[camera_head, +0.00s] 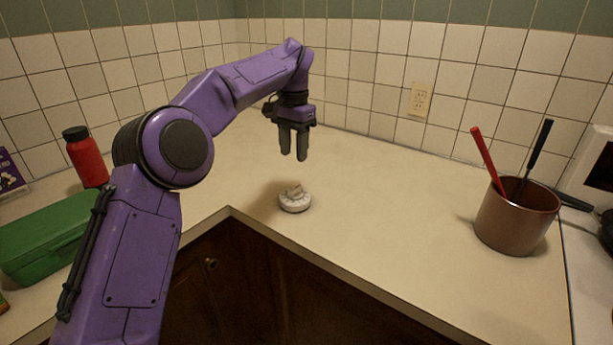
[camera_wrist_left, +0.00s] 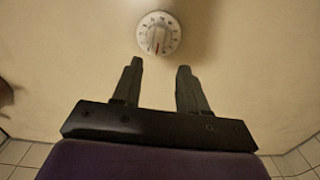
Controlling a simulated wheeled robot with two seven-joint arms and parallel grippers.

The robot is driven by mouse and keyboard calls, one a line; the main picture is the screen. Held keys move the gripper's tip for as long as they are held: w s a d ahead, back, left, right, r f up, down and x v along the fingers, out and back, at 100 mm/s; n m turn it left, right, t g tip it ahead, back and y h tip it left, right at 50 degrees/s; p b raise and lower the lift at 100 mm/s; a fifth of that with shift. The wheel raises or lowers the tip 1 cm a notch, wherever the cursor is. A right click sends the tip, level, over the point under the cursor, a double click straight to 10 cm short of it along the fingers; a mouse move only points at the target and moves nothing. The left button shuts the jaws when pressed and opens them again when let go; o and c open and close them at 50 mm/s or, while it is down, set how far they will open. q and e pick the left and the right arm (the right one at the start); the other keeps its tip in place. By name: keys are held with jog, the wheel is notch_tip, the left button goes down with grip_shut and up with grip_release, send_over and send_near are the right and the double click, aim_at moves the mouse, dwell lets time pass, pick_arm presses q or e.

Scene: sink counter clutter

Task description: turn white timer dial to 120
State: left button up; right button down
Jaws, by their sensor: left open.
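The white timer (camera_head: 295,200) sits on the beige counter near its inner corner edge. In the left wrist view the timer (camera_wrist_left: 158,34) shows a round dial with dark marks around its rim and a red line pointing down toward my gripper. The numbers are too small to read. My left gripper (camera_head: 293,157) points down above the counter, behind and above the timer and apart from it. In the left wrist view my left gripper (camera_wrist_left: 158,66) has its two fingers apart with nothing between them. My right gripper is not in view.
A brown pot (camera_head: 515,220) with a red and a black utensil stands at the right. A green box (camera_head: 48,235) and a red bottle (camera_head: 86,158) stand at the left. A wall outlet (camera_head: 419,100) is behind. The counter around the timer is clear.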

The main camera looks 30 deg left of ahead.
aim_at(295, 188)
pick_arm(q)
notch_tip(295, 188, down, 10)
jog(key=shift+d+r+b, duration=0.1)
jog(key=shift+r+b, duration=0.05)
jog(key=shift+b, duration=0.15)
jog(key=shift+s+f, duration=0.2)
grip_shut()
